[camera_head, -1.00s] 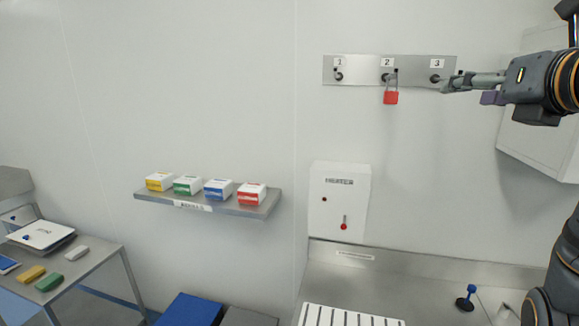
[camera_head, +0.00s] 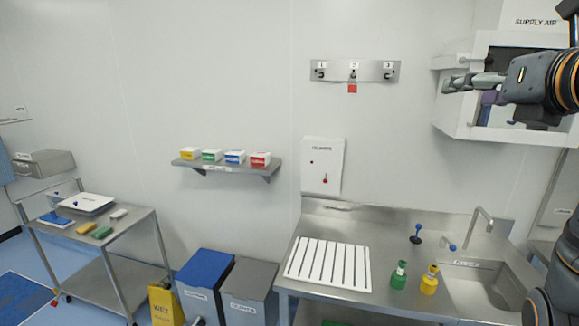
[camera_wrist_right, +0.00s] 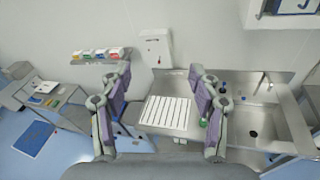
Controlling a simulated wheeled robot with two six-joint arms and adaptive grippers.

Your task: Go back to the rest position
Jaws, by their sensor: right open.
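My right gripper (camera_head: 474,83) shows at the upper right of the head view, its arm coming in from the right edge. It is held in the air in front of the white supply air cabinet (camera_head: 447,115). In the right wrist view, its two fingers (camera_wrist_right: 160,105) stand wide apart with nothing between them. A red padlock (camera_head: 352,88) hangs from the middle hook of the numbered wall plate (camera_head: 330,76), apart from the gripper. My left gripper is not in view.
A steel bench (camera_head: 350,300) carries a white slotted rack (camera_head: 300,258), green (camera_head: 398,277) and yellow (camera_head: 429,281) bottles and a sink (camera_head: 480,285). Bins (camera_head: 205,270) and a trolley (camera_head: 140,222) stand left. A shelf (camera_head: 225,166) holds several small boxes. Open floor lies at the lower left.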

